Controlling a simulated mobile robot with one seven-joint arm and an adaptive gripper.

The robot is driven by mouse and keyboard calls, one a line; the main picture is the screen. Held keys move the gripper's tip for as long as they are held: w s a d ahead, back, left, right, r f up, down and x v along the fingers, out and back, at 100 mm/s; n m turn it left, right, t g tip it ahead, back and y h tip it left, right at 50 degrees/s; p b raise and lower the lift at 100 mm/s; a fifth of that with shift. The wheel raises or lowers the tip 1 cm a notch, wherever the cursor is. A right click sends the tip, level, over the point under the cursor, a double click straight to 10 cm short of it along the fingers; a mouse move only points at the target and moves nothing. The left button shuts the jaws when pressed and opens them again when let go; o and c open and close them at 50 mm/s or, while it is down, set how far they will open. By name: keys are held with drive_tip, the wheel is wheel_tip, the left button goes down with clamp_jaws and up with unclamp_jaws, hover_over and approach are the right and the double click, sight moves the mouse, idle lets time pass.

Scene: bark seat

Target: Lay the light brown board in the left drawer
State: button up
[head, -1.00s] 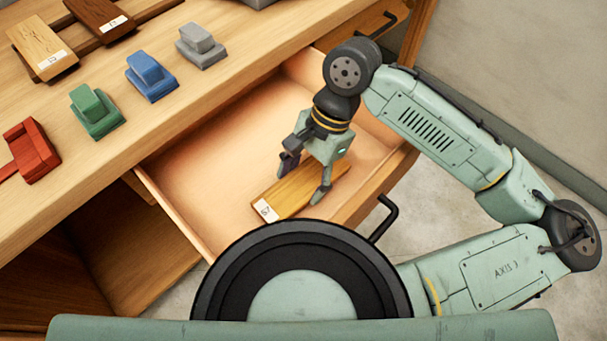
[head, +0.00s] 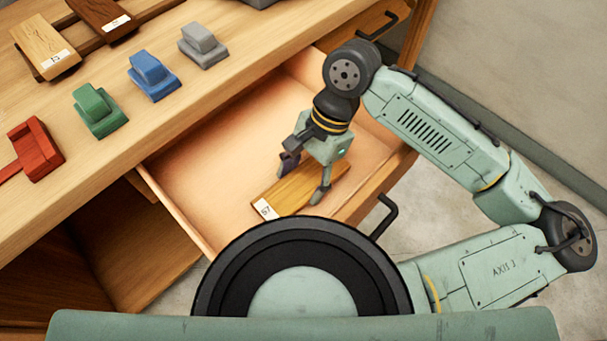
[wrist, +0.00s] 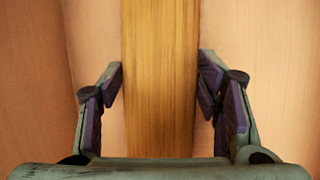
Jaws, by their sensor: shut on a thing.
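The light brown board (head: 283,193), with a white number label at its near end, lies inside the open drawer (head: 215,165), flat or nearly so. I cannot tell if it touches the drawer floor all along. My gripper (head: 306,178) points down into the drawer and is shut on the board, one finger on each long side. In the wrist view the board (wrist: 160,85) runs lengthwise between the two fingertips (wrist: 160,75), which meet its edges. The drawer is left of another drawer front with a black handle; its near corner is hidden behind my body.
On the bench top stand a red block (head: 34,150), a green block (head: 98,110), a blue block (head: 152,77) and a grey block (head: 203,46). A brown labelled board (head: 47,48) and a dark brown board (head: 100,15) lie behind. The drawer's left part is empty.

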drive_tip(key=shift+f, duration=0.25)
drive_tip(key=o, duration=1.4)
drive_tip(key=shift+c, duration=0.2)
drive_tip(key=shift+o, duration=0.4)
drive_tip(key=shift+o, duration=1.3)
wheel_tip(320, 180, up, 7)
drive_tip(key=p, duration=0.7)
drive_tip(key=shift+s+a, duration=0.1)
